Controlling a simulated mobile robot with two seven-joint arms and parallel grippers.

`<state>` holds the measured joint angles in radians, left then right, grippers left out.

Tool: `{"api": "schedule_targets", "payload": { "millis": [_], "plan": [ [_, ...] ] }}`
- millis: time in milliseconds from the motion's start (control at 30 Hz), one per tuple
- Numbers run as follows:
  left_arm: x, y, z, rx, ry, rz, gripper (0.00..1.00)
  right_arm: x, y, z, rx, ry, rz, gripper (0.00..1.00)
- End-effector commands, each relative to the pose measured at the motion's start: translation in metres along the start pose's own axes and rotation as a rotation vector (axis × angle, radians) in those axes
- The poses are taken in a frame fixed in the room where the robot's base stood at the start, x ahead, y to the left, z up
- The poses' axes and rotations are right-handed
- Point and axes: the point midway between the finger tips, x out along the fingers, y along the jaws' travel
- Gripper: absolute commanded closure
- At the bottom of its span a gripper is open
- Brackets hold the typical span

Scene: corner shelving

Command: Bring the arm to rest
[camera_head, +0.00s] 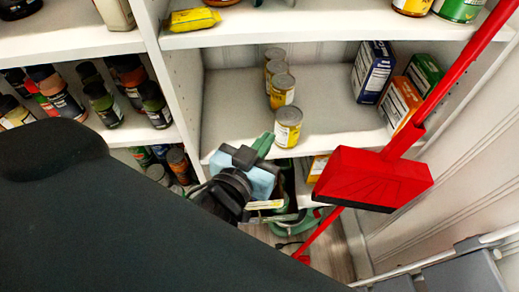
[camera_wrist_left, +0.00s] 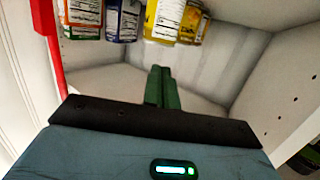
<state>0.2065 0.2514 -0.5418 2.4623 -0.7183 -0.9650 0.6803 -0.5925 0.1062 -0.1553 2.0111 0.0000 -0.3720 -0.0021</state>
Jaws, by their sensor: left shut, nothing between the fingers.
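My left gripper (camera_head: 265,143) comes in from the left, in front of the corner shelving. Its green fingers are together and empty, and they show closed in the left wrist view (camera_wrist_left: 161,87). The fingertips are close to the front edge of the middle shelf (camera_head: 232,105), just left of and below the front yellow-labelled can (camera_head: 288,125). I cannot tell whether they touch the shelf edge. My dark arm covers the lower left of the head view. My right gripper is not in view.
More cans (camera_head: 277,74) stand in a row behind the front can. A blue box (camera_head: 373,72) and an orange box (camera_head: 400,103) stand to the right. A red broom or dustpan (camera_head: 372,178) with a long handle slants across the right side. Jars (camera_head: 103,104) fill the left shelf.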

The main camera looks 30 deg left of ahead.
Motion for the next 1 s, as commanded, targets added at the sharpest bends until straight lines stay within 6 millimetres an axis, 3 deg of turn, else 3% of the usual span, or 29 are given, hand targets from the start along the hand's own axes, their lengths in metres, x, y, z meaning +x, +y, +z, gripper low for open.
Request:
{"api": "schedule_targets", "payload": {
  "millis": [300,767,867,1000],
  "plan": [
    [-0.022,0.0,0.002,-0.001,0.001,0.0,1.0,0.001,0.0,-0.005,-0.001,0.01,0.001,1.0],
    [-0.023,0.001,0.006,0.005,-0.011,0.005,1.0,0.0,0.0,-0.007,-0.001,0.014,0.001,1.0],
    [-0.024,0.003,0.025,0.031,-0.066,0.026,1.0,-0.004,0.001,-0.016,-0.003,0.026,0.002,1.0],
    [-0.035,0.005,0.082,0.086,-0.217,0.094,1.0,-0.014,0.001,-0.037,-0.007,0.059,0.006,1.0]
  ]
}}
